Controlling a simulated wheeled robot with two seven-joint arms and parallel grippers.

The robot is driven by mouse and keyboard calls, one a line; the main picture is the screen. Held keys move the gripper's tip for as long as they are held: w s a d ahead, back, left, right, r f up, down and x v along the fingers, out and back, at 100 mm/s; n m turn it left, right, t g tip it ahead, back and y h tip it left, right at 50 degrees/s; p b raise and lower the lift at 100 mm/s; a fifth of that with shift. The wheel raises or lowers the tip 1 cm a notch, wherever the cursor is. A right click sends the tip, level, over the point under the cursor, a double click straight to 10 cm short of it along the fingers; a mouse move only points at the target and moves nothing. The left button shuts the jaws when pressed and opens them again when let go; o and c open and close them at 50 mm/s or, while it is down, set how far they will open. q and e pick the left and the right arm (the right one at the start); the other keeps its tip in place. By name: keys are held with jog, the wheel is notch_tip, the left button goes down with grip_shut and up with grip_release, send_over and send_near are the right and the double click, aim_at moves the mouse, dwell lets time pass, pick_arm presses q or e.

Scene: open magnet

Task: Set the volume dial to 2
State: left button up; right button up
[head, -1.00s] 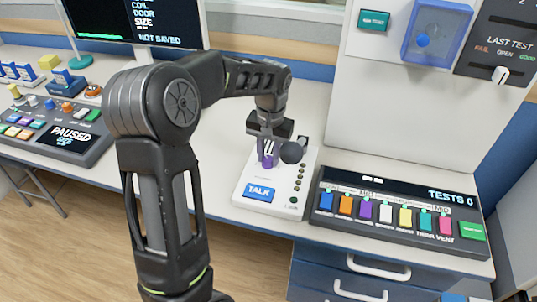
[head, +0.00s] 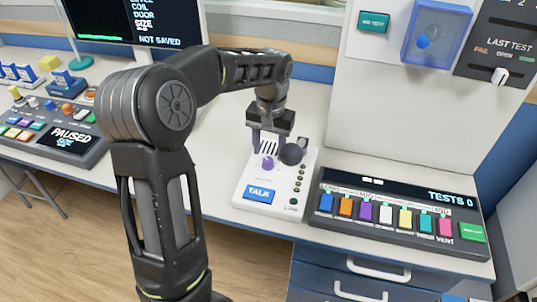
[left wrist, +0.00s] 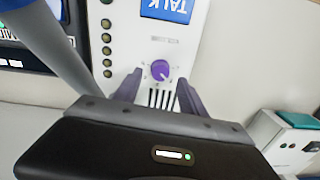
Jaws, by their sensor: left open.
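The volume dial is a purple knob (head: 267,162) on a white intercom panel (head: 246,212) with a blue TALK button (head: 261,193). In the left wrist view the dial (left wrist: 160,70) shows a small white pointer mark; the scale around it is too small to read. My left gripper (head: 269,149) is open, just above and behind the dial. In the left wrist view its two purple-grey fingertips (left wrist: 160,80) stand apart on either side of the dial's near edge, with nothing between them held. My right gripper is not in view.
Several round buttons (head: 299,178) run down the panel's right side. A console with coloured switches (head: 386,214) lies to the right, and another console (head: 60,140) to the left.

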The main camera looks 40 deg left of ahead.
aim_at(269, 160)
pick_arm(q)
notch_tip(269, 160, up, 5)
jog(key=shift+f, duration=0.15)
jog(key=shift+d+f, duration=0.1)
dwell(0.5)
